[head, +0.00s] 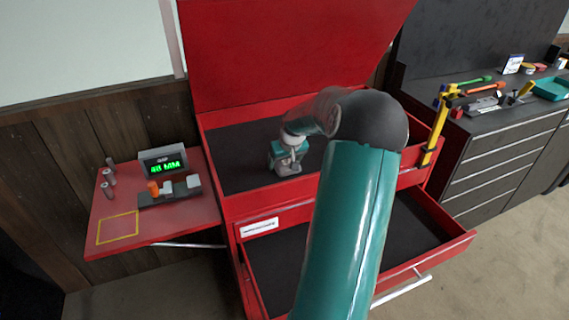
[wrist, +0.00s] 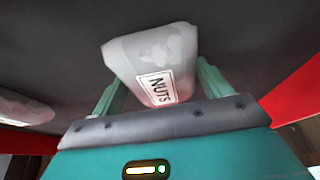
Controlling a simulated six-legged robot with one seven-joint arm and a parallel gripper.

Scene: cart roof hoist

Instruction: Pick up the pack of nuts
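The pack of nuts (wrist: 150,60) is a pale, whitish pack with a "NUTS" label, seen in the wrist view against a dark liner. My gripper (wrist: 160,85) has one greenish finger on each side of the pack. Both fingertips are partly hidden by the pack, so I cannot tell whether they press on it. In the head view my gripper (head: 287,158) is low in the red cart's top compartment (head: 232,165), and the pack cannot be made out there.
Another pale object (wrist: 22,106) lies at the left in the wrist view. The raised red lid (head: 290,50) stands behind the compartment. An open drawer (head: 410,235) is below. A side shelf (head: 180,228) holds a green-lit display (head: 164,162). A yellow-and-red tool (head: 437,125) stands at the right edge.

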